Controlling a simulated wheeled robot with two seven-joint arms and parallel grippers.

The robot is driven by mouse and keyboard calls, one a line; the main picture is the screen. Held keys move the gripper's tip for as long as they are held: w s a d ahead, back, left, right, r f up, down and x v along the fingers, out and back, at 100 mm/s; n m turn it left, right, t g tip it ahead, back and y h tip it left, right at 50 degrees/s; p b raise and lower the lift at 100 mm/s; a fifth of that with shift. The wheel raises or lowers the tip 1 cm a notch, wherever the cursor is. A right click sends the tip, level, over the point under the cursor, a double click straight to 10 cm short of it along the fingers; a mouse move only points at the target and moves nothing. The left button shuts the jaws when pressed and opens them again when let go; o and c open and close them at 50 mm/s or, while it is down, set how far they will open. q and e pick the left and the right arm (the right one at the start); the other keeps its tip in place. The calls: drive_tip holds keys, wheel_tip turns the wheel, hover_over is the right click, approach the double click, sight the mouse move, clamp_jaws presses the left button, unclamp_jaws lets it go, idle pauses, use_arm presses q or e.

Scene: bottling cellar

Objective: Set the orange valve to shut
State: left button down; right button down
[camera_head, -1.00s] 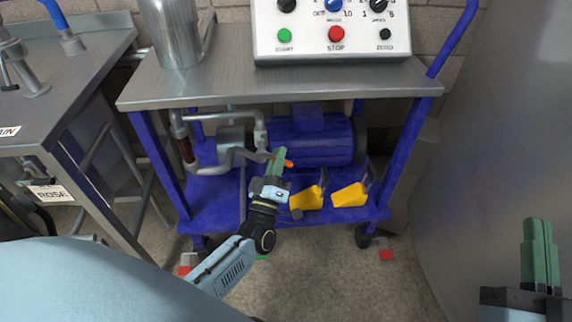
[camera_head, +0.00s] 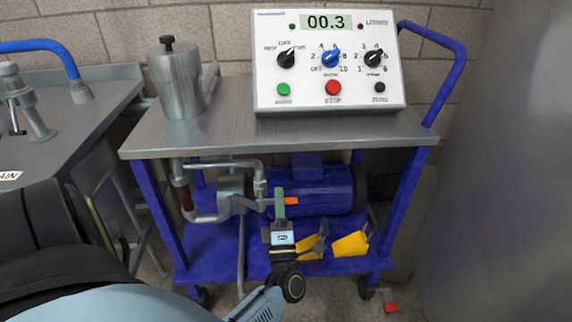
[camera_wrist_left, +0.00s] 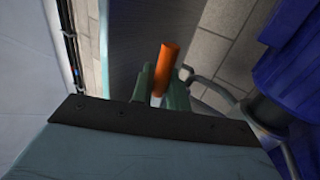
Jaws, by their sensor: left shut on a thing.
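The orange valve handle (camera_head: 291,201) sticks out to the right at the end of a grey lever on the steel pipework under the cart top. My left gripper (camera_head: 279,204) is at this handle, its green fingers pointing up across it. In the left wrist view the orange handle (camera_wrist_left: 166,66) stands between the two green fingers (camera_wrist_left: 162,84), which are shut on it. The head view shows the lever roughly level; the valve body is partly hidden among the pipes. My right gripper is out of view.
A blue pump motor (camera_head: 325,190) sits just behind and right of the handle. Yellow brackets (camera_head: 350,245) stand on the blue lower shelf (camera_head: 225,243). The steel cart top (camera_head: 225,132) overhangs, carrying a control box (camera_head: 285,75) and metal canister (camera_head: 178,85). A large tank wall (camera_head: 495,180) closes the right side.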

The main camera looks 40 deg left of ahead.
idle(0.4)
use_arm(q)
drive_tip(key=c, duration=1.5)
unclamp_jaws()
drive_tip(key=shift+o, duration=0.2)
